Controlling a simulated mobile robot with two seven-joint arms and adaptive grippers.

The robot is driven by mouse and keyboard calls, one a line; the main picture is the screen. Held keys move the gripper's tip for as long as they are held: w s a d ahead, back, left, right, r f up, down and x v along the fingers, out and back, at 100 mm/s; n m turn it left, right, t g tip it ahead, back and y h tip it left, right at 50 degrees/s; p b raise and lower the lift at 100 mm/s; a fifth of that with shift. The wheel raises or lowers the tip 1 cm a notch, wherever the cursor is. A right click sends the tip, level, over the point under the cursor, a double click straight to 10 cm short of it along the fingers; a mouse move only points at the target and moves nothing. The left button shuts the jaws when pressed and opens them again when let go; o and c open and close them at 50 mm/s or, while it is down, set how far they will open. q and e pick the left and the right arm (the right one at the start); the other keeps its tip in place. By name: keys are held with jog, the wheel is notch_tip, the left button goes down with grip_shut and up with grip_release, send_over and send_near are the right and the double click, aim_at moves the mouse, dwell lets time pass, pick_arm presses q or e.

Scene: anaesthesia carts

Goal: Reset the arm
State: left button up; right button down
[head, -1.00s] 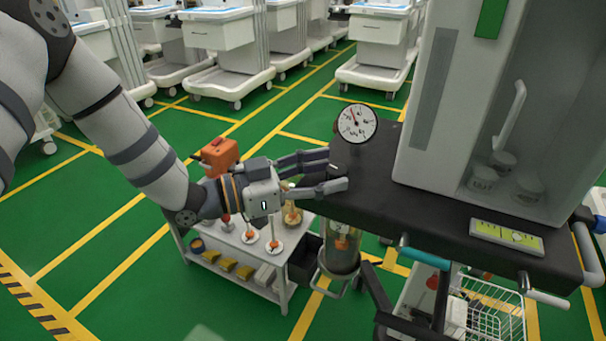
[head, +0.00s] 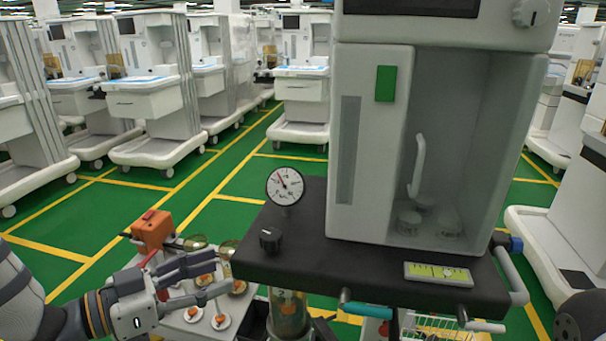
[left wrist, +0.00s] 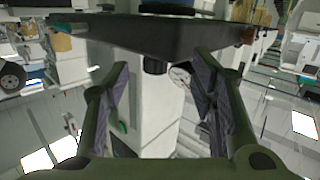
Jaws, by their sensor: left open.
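My left gripper (head: 219,275) is at the lower left of the head view, just left of the black cart top (head: 300,235). Its fingers are spread and nothing is between them. The left wrist view shows the open fingers (left wrist: 160,65), with the underside-tilted dark cart edge (left wrist: 170,38) beyond them. A black knob (head: 270,239) and a round dial gauge (head: 285,186) sit on the cart's near left corner. My right gripper is not in view.
The white cabinet (head: 362,150) stands on the cart top. A low white trolley with an orange box (head: 152,230) and several small items is behind the gripper. A glass canister (head: 288,312) hangs below the cart. Green floor lies open to the left.

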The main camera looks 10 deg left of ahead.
pick_arm(q)
jog(key=s+d+f+n+g+y+p, duration=0.1)
jog(key=s+f+n+g+y, duration=0.2)
jog(key=s+f, duration=0.45)
jog(key=s+d+f+n+g+y, duration=0.1)
jog(key=s+f+n+g+y, duration=0.2)
jog(key=f, duration=0.7)
jog(key=s+f+g+y, duration=0.1)
jog(key=s+f+g, duration=0.1)
jog(key=s, duration=0.6)
jog(key=s+a+f+n+g+y+p, duration=0.1)
jog(key=s+g, duration=0.3)
jog(key=s, duration=0.5)
jog(key=s+f+n+g+y, duration=0.1)
jog(key=s+f+g+y, duration=0.1)
jog(key=s, duration=0.6)
jog(key=shift+s+a+f+g+y, duration=0.4)
jog(key=shift+g+y, duration=0.1)
jog(key=shift+y, duration=0.1)
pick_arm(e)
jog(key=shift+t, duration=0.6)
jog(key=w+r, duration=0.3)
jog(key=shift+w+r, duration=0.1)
pick_arm(q)
jog(key=shift+w, duration=0.1)
